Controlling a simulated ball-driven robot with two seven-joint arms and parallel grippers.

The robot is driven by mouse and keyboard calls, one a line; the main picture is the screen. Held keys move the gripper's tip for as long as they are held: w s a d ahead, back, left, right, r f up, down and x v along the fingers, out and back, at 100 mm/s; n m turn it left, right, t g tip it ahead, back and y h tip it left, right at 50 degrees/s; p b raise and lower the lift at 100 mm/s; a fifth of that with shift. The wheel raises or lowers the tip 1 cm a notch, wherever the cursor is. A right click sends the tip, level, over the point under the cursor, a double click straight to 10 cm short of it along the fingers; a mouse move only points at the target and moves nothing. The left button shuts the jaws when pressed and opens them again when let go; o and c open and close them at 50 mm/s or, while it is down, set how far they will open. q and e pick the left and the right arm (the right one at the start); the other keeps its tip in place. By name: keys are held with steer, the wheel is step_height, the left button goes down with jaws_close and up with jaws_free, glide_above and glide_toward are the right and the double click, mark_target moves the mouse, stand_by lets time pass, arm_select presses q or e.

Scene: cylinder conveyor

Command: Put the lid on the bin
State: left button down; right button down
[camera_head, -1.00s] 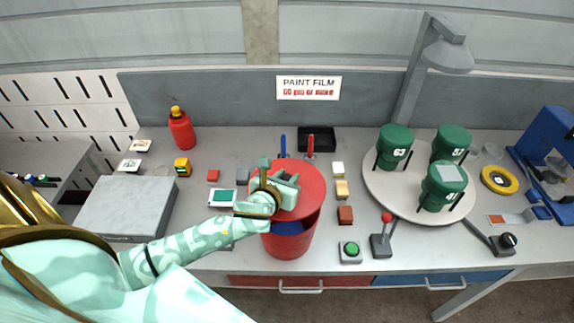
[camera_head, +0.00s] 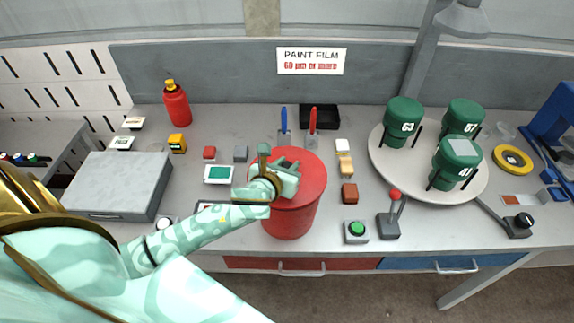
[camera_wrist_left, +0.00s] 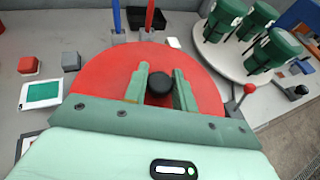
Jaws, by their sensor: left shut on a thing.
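The red bin (camera_head: 289,222) stands at the front of the bench, near the middle. The round red lid (camera_head: 312,172) lies over the bin's mouth and covers it; no inside of the bin shows. The lid also shows in the left wrist view (camera_wrist_left: 105,82), with a black knob (camera_wrist_left: 160,84) at its middle. My left gripper (camera_head: 286,170) is over the lid. In the left wrist view its fingers (camera_wrist_left: 159,88) are on either side of the knob, shut on it. The far rim of the bin is hidden under the lid. My right gripper is not in view.
A turntable (camera_head: 383,168) with several green canisters stands to the right. A lever (camera_head: 390,226) and a green button (camera_head: 355,231) sit right of the bin. Small blocks, two scrapers and a black tray (camera_head: 320,115) lie around it. A grey case (camera_head: 118,185) is at left.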

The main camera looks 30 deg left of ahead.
arm_select(q)
steer(key=shift+f+b, duration=0.45)
steer(key=shift+f, duration=0.35)
steer(key=c, duration=1.1)
jaws_free()
steer(key=shift+o, duration=0.2)
steer(key=shift+s, duration=0.1)
steer(key=p+v, duration=0.1)
steer(key=v, duration=1.5)
steer(key=shift+s, duration=0.1)
